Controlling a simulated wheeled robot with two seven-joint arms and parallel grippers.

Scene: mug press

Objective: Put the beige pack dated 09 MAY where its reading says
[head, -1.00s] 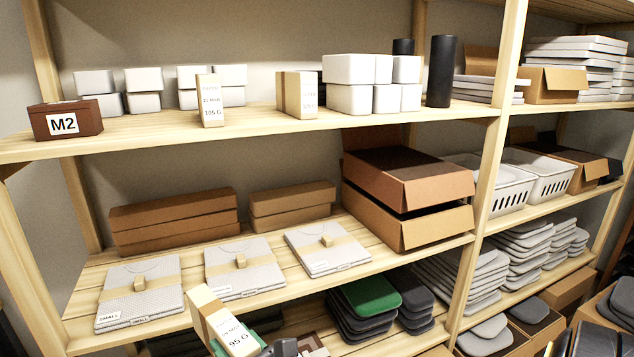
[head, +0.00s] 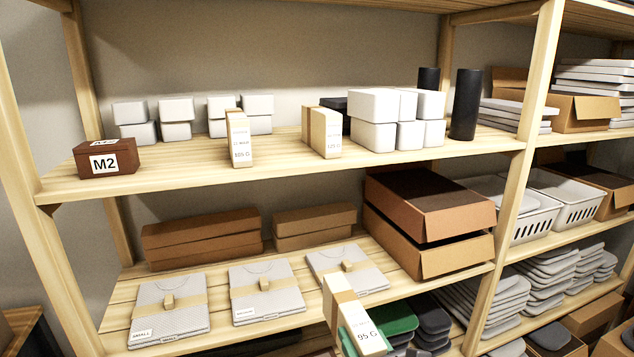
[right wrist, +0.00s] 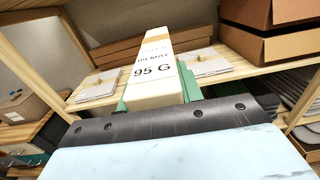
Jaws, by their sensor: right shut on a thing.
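The beige pack (head: 343,300) has a tan band and a white label. The label reads 95 G in the head view and 09 MAY, 95 G in the right wrist view (right wrist: 155,55). My right gripper (right wrist: 156,92) is shut on the pack's lower end, with a green finger on each side. The pack is tilted, in front of the middle shelf's edge. On that shelf lie three flat grey banded packets: a left one (head: 150,312) labelled SMALL, a middle one (head: 280,285), and a right one (head: 360,280). My left gripper is not in view.
The upper shelf holds a brown M2 box (head: 105,158), a pack marked 105 G (head: 239,138), another banded pack (head: 322,132), and white boxes (head: 375,105). Brown cartons (head: 430,200) stand right on the middle shelf.

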